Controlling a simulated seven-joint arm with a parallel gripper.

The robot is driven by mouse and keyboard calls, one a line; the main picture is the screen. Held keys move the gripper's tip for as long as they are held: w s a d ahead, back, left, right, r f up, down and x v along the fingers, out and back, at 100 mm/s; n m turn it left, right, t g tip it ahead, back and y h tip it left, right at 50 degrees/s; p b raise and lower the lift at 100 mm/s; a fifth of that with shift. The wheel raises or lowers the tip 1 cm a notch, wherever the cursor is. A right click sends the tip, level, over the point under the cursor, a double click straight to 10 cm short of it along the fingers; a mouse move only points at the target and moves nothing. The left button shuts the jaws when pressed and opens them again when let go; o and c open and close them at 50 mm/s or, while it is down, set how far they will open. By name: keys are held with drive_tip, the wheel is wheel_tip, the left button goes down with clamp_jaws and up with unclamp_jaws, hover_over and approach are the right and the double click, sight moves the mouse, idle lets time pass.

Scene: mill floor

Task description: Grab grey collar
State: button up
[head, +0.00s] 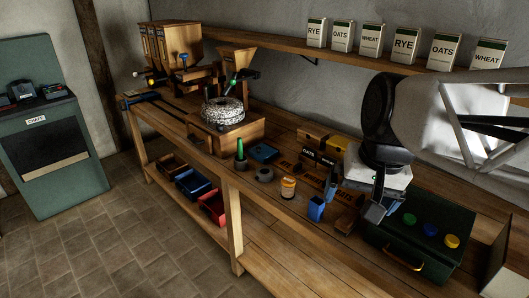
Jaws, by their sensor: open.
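A small dark grey round piece (265,174), which looks like the grey collar, sits on the wooden bench near its front edge. It stands between a green-topped peg (240,156) and an orange-and-white jar (288,187). My gripper (362,212) is at the right, pointing down over the bench, open with nothing visible between its fingers. It is well to the right of the grey piece and apart from it. My arm hides part of the bench behind it.
A blue cup (316,208) stands between the jar and my gripper. A dark green box (418,240) with coloured knobs is at the right. Labelled wooden blocks and a blue tray (263,153) lie behind the grey piece. A millstone (223,111) stands further left.

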drive_tip(key=w+a+r+m+y, duration=0.1)
drive_tip(key=w+a+m+y, duration=0.15)
drive_tip(key=w, duration=0.65)
drive_tip(key=w+a+r+m+g+y, duration=0.1)
drive_tip(key=w+a+m+y, duration=0.15)
drive_tip(key=w, duration=0.55)
drive_tip(key=w+a+r+m+y, duration=0.15)
drive_tip(key=w+m, duration=0.25)
drive_tip(key=w, duration=0.5)
drive_tip(key=w+a+f+m+y, duration=0.1)
drive_tip(key=w+f+m+y, duration=0.15)
drive_tip(key=w, duration=0.55)
drive_tip(key=w+a+f+m+y, duration=0.1)
drive_tip(key=w+m, duration=0.2)
drive_tip(key=w, duration=0.6)
drive_tip(key=w+a+f+m+y, duration=0.1)
drive_tip(key=w+f+m+y, duration=0.15)
drive_tip(key=w, duration=0.55)
approach(267, 171)
drive_tip(key=x, duration=0.3)
drive_tip(key=shift+a+r, duration=0.1)
drive_tip(key=shift+a, duration=0.05)
drive_tip(key=shift+x, duration=1.25)
drive_tip(key=shift+x, duration=2.65)
